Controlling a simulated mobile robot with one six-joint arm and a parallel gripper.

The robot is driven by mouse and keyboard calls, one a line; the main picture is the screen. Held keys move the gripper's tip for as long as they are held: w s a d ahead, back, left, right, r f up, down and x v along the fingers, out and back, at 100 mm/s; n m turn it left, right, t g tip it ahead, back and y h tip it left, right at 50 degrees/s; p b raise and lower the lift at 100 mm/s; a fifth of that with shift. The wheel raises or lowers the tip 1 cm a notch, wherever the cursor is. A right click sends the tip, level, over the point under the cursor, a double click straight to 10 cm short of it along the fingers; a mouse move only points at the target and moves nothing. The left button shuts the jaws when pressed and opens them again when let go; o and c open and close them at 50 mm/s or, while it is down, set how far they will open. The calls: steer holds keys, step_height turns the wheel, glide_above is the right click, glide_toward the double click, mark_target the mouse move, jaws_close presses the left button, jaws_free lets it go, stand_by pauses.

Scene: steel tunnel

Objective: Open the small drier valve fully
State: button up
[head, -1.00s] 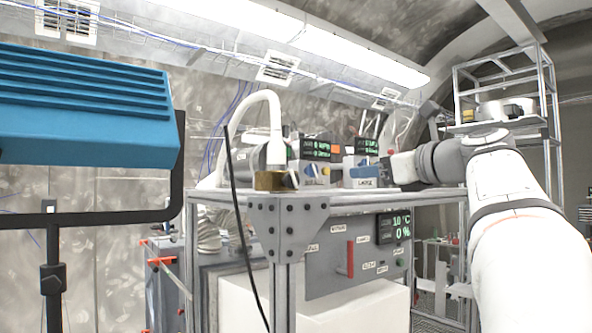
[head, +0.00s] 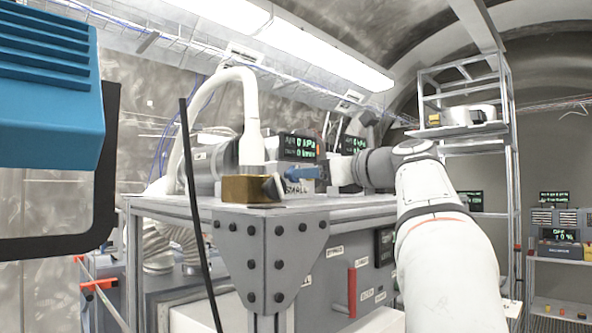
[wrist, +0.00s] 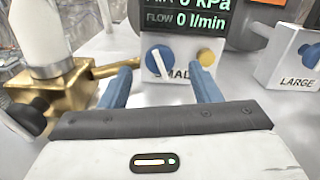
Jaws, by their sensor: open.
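The small drier box (wrist: 183,66) is in the middle of the wrist view, its "SMALL" label partly visible. On its front is a blue valve knob (wrist: 160,62) with a slanted white bar, and a yellow knob (wrist: 207,57) to its right. My gripper (wrist: 163,80) is open and empty, its blue fingers low in front of the box, apart from the valve knob. The display (wrist: 184,14) above the box reads flow 0 l/min.
A brass block (head: 248,189) with a white hose stands at the bench corner, close left of my gripper. The large drier box (wrist: 291,62) is to the right. A dark upright rod (head: 197,200) and a blue lamp housing (head: 45,90) are at the left.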

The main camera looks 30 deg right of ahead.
steer(key=shift+p+x, duration=0.45)
steer(key=shift+x, duration=1.9)
steer(key=shift+c, duration=0.4)
steer(key=c, duration=0.9)
steer(key=shift+f, duration=0.1)
